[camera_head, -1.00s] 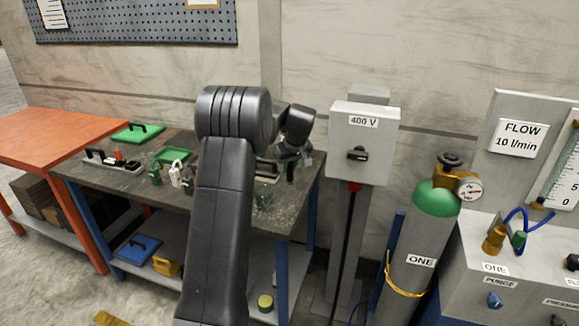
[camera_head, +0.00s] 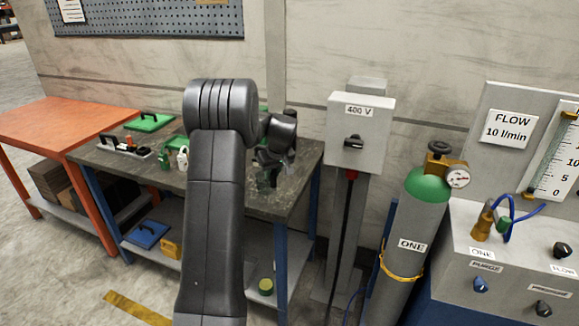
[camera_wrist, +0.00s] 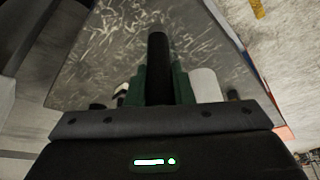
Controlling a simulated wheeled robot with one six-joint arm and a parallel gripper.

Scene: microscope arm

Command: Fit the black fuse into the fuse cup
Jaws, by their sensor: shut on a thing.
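My gripper (camera_head: 267,177) is low over the right part of the dark worktable (camera_head: 285,198), partly blurred against the tabletop. In the wrist view my gripper (camera_wrist: 158,78) is shut on the black fuse (camera_wrist: 157,48), a dark cylinder pointing away from the gripper body. Green parts flank the fuse on both sides; I cannot tell whether they are finger pads. I cannot make out the fuse cup for certain in either view. My arm hides the middle of the table in the head view.
A green padlock (camera_head: 164,158) and a white padlock (camera_head: 183,157) stand left of my arm. A 400 V switch box (camera_head: 360,130) and a gas cylinder (camera_head: 412,235) stand to the right of the table.

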